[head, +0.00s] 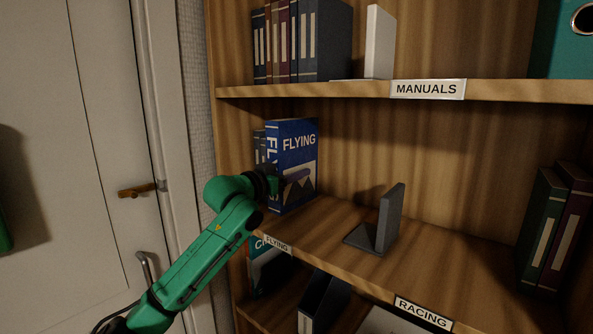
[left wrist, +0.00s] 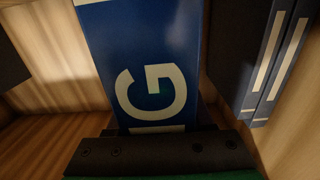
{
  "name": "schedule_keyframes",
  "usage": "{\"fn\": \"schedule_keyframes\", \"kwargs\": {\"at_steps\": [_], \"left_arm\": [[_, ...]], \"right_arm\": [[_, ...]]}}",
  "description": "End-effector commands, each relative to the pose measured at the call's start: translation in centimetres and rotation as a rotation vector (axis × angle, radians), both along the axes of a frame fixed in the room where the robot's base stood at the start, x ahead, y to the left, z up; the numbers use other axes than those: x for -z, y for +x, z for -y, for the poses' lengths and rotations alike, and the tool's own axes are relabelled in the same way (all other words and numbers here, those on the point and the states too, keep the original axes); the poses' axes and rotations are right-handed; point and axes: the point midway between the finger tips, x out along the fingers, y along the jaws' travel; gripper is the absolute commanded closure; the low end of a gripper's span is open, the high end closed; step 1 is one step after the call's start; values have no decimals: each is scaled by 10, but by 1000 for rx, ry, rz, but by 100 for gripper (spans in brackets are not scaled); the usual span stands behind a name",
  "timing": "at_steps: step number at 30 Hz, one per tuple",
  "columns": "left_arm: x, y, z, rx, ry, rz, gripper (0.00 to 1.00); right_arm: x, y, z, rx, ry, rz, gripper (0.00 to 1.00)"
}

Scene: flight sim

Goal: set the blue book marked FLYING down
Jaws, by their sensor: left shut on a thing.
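The blue book marked FLYING (head: 296,150) is upright at the left end of the middle shelf (head: 335,232). Its cover and spine face out, and a mountain picture shows on the cover. My left gripper (head: 284,183) is shut on its lower spine side. In the left wrist view the blue spine (left wrist: 150,60) with a large white G fills the middle, above the dark gripper body (left wrist: 160,150). I cannot tell whether the book's bottom edge touches the shelf. My right gripper is not in view.
Dark blue books (head: 258,146) stand behind and left of the book; they also show in the left wrist view (left wrist: 268,65). A dark bookend (head: 388,222) stands to the right, with bare shelf between. Green and purple binders (head: 545,225) stand far right. The MANUALS shelf (head: 320,91) is above.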

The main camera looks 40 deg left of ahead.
Motion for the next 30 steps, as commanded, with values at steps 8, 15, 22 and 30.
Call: {"fn": "schedule_keyframes", "kwargs": {"at_steps": [8, 15, 22, 30], "left_arm": [[32, 7, 1, 1, 2, 2, 100], [37, 7, 1, 1, 3, 0, 40], [36, 6, 1, 1, 3, 0, 18], [39, -1, 1, 2, 1, 1, 18]], "right_arm": [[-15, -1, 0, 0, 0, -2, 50], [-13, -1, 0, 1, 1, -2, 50], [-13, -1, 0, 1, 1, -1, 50], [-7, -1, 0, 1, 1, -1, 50]]}}
